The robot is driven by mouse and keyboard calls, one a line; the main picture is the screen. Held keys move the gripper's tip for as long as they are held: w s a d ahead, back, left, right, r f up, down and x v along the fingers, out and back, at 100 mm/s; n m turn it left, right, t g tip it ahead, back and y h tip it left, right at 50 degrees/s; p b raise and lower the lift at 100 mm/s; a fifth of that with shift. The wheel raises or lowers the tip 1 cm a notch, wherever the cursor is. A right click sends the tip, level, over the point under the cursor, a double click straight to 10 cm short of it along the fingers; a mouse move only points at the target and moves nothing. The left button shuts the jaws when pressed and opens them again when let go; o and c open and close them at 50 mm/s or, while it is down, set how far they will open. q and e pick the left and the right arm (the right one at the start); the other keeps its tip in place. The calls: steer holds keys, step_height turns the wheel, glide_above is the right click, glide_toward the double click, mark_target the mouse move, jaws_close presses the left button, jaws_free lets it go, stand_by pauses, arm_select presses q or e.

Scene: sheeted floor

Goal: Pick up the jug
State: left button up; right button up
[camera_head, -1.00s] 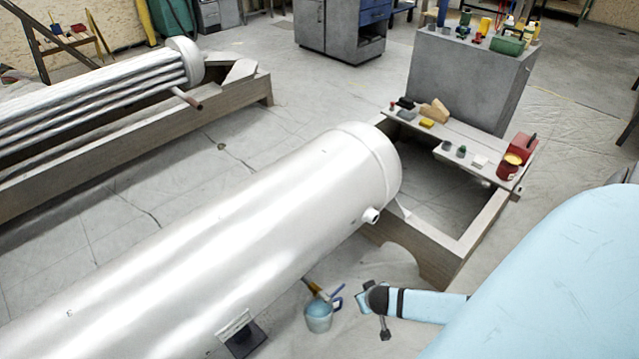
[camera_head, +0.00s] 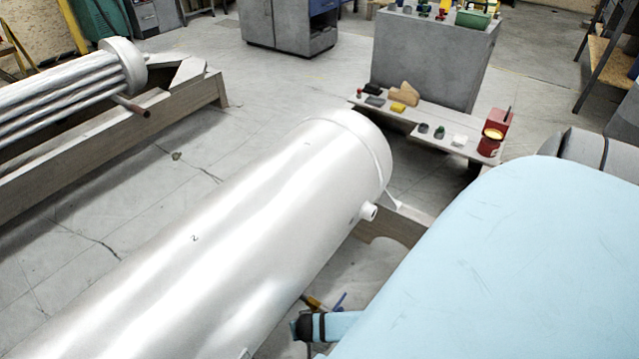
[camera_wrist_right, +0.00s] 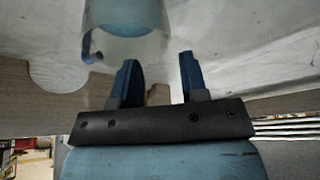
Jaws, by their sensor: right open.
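The jug is a light blue, see-through vessel. In the right wrist view the jug (camera_wrist_right: 125,45) is at the top, just ahead of and left of the fingers, not between them. My right gripper (camera_wrist_right: 160,70) is open and empty, its two dark blue fingers apart. In the head view the jug is hidden behind my right wrist. Only the brown-handled brush (camera_head: 315,303) and a blue stick (camera_head: 340,300), which stood in the jug earlier, show above the wrist. My left gripper is in neither view.
A large silver tank (camera_head: 240,210) lies close to the left of my right wrist. A grey cabinet (camera_head: 435,60) stands behind. Open floor lies left of the tank.

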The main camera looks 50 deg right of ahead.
steer(key=b+x, duration=0.1)
steer(key=x, duration=0.2)
steer(key=shift+f, duration=0.2)
steer(key=shift+w+d+f+b, duration=0.1)
steer(key=shift+f+b, duration=0.15)
steer(key=shift+b, duration=0.05)
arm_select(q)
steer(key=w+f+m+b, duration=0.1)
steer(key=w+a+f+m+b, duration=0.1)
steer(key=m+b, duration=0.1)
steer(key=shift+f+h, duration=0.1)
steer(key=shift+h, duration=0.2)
arm_select(e)
steer(key=x, duration=0.4)
steer(key=shift+f, duration=0.25)
jaws_close()
steer(key=shift+w, duration=0.1)
